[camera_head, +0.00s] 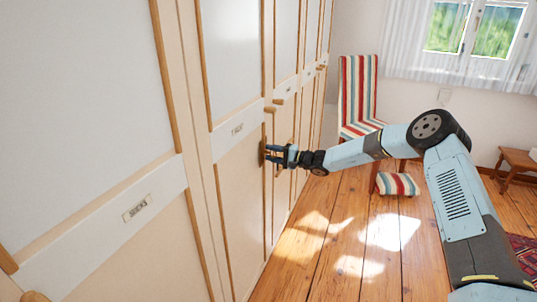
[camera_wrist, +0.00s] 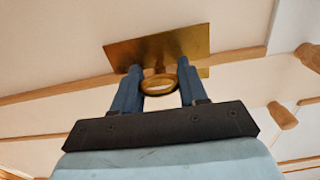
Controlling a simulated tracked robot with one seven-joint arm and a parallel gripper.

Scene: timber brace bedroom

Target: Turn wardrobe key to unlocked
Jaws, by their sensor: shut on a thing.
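The wardrobe (camera_head: 232,180) runs along the left side with cream and pale panels and wooden trim. My gripper (camera_head: 266,153) is at a wardrobe door, at the brass lock plate. In the wrist view my gripper (camera_wrist: 160,83) has its two blue fingers on either side of the brass key (camera_wrist: 159,86), shut on its ring-shaped bow. The brass lock plate (camera_wrist: 158,48) is just behind the key. The key's shaft is mostly hidden. I cannot tell from the picture which way the lock is set.
Wooden knobs (camera_head: 271,109) stick out from the doors near my gripper; one also shows in the wrist view (camera_wrist: 283,116). A striped chair (camera_head: 358,92) stands beyond my arm, with a low wooden stool (camera_head: 517,165) at the right. The wooden floor (camera_head: 335,235) is open in front of the wardrobe.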

